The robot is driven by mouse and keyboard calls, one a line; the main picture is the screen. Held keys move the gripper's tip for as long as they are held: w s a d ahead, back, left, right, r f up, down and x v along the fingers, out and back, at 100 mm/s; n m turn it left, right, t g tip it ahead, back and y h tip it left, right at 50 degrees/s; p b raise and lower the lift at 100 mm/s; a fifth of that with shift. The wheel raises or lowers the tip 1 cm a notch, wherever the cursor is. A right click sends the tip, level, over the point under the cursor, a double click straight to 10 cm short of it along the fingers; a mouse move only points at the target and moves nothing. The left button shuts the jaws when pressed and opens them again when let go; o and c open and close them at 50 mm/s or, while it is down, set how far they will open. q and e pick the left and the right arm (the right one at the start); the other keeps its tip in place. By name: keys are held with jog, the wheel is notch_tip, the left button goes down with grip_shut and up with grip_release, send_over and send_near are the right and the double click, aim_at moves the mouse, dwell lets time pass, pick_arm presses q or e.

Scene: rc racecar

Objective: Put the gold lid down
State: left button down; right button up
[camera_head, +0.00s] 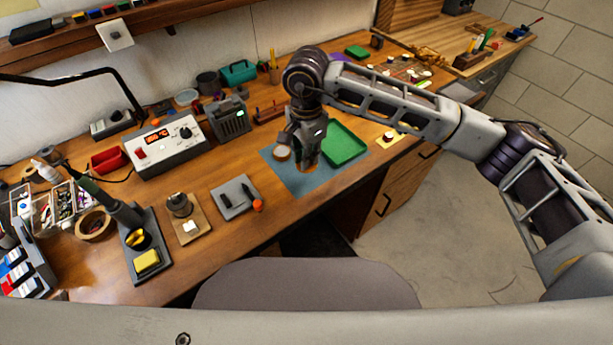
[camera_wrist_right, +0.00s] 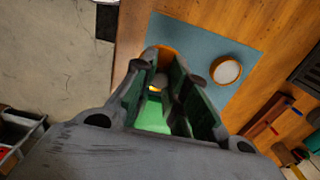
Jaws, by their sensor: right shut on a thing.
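My right gripper (camera_head: 308,158) points down over the blue mat (camera_head: 292,184). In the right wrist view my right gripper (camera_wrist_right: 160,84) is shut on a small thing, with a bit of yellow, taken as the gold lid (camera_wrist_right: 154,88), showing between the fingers. The fingers hide most of it. An orange round thing (camera_wrist_right: 166,51) shows partly behind the fingers; I cannot tell whether the lid touches it. A round pale-topped wooden piece (camera_head: 282,153) stands beside the gripper on the mat. My left gripper is not in view.
A green tray (camera_head: 345,144) lies just right of the gripper. A small yellow pad with a round piece (camera_head: 389,137) is further right. A grey device (camera_head: 229,116) and a wooden rack (camera_head: 268,112) stand behind. The mat's front part is clear.

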aim_at(307, 183)
notch_tip(307, 183, down, 4)
jog(key=shift+r, duration=0.25)
jog(key=shift+f+p, duration=0.3)
jog(key=shift+f, duration=0.2)
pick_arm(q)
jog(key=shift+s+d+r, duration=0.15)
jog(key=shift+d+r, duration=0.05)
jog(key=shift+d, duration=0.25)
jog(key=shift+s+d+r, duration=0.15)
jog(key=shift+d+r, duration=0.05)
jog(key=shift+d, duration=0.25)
pick_arm(e)
notch_tip(307, 183, down, 2)
jog(key=shift+f, duration=0.1)
jog(key=shift+f+p, duration=0.3)
jog(key=shift+f, duration=0.5)
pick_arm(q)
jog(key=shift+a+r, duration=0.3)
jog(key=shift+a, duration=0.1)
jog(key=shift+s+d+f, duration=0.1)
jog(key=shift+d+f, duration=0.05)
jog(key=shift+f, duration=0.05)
pick_arm(e)
jog(key=shift+f, duration=0.15)
jog(key=o, duration=0.7)
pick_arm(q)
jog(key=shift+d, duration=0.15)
pick_arm(e)
jog(key=shift+o, duration=0.2)
